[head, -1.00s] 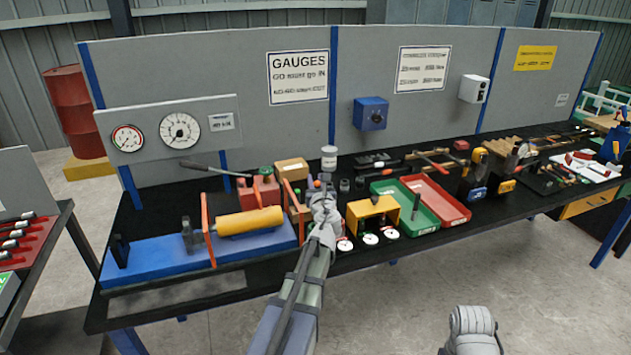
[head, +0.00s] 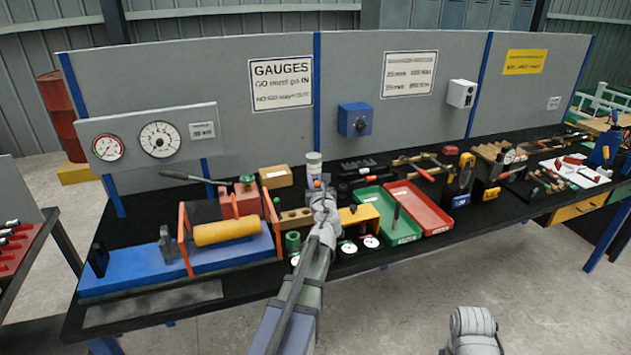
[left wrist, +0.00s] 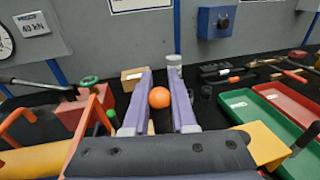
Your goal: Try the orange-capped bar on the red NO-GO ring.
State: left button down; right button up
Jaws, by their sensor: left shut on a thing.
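My left gripper (head: 321,186) is shut on the orange-capped bar, above the middle of the bench. In the left wrist view the round orange cap (left wrist: 159,97) sits between the two purple fingers (left wrist: 158,108); the rest of the bar is hidden. A green ring-like piece (head: 292,242) stands on the bench just left of my left forearm. I cannot make out the red NO-GO ring; my arm covers part of the bench there. My right gripper is out of view.
A yellow block (head: 359,217) stands just right of my gripper, with white dials (head: 371,241) in front. Beyond are green (head: 407,230) and red (head: 433,220) trays. A blue rig with a yellow cylinder (head: 224,231) fills the left. A grey-white cylinder (head: 314,160) stands behind.

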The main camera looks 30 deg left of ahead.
pick_arm(q)
jog(key=shift+f+b, duration=2.75)
jog(key=shift+f, duration=0.1)
jog(key=shift+f, duration=0.1)
jog(key=shift+f+b, duration=1.9)
jog(key=shift+b, duration=0.1)
jog(key=c, duration=0.6)
grip_release()
jog(key=shift+c, duration=0.2)
jog(key=shift+s, duration=0.1)
jog(key=v, duration=0.7)
jog(key=shift+s+d, duration=0.25)
